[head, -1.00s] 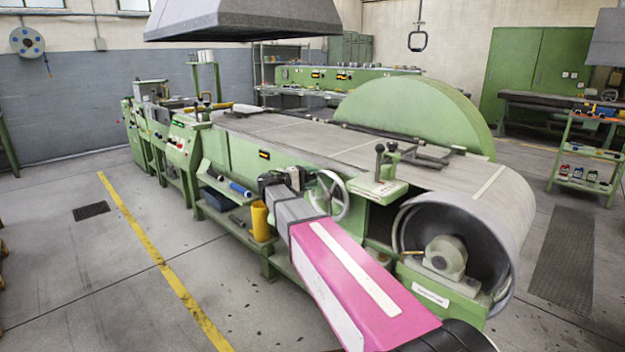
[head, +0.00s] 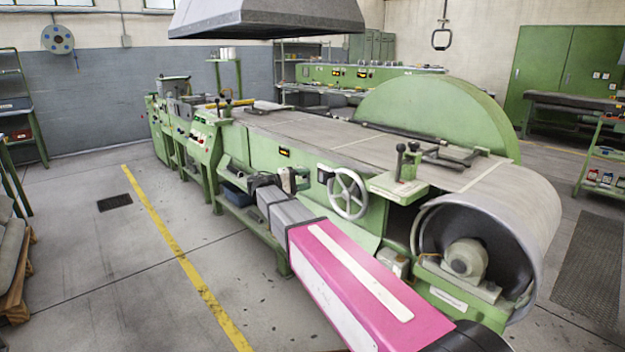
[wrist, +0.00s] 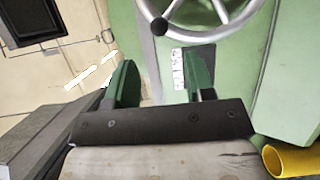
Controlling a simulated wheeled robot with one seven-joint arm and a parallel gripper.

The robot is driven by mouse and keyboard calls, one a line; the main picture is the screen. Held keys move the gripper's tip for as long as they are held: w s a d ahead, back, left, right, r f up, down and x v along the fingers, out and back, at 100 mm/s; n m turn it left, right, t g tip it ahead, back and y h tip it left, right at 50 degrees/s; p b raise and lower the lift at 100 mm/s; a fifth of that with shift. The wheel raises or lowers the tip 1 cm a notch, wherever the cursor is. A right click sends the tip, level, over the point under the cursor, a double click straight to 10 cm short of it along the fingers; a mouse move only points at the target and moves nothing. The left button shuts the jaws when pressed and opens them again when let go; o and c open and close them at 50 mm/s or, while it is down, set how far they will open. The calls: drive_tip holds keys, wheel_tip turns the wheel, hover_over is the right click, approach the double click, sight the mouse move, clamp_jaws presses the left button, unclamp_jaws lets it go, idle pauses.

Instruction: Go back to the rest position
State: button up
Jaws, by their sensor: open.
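My gripper (wrist: 163,82) shows in the wrist view with its two green fingers apart and nothing between them. In the head view my gripper (head: 292,181) is at the end of my pink and grey arm, in front of the green machine's side, left of the spoked handwheel (head: 348,194). The handwheel (wrist: 212,12) also shows at the top of the wrist view, beyond the fingers. I cannot tell how far the fingers are from the machine's panel.
The long green extruder machine (head: 262,148) runs across the middle, with a large roller (head: 515,235) at its right end. A yellow cylinder (wrist: 292,160) is at the wrist view's lower right. Grey floor (head: 95,260) is clear at left, crossed by a yellow line (head: 190,270).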

drive_tip(key=shift+s+a, duration=0.1)
drive_tip(key=s+d+f+g+y, duration=0.1)
drive_tip(key=s+d+f+y, duration=0.4)
drive_tip(key=d+f, duration=0.5)
drive_tip(key=s+d+f+m+g+y, duration=0.2)
drive_tip(key=s+f+y, duration=1)
drive_tip(key=s+f, duration=0.7)
drive_tip(key=shift+s+d+m+g+y, duration=0.25)
drive_tip(key=shift+d+m+g+y, duration=0.15)
drive_tip(key=shift+g, duration=0.1)
drive_tip(key=shift+f, duration=0.1)
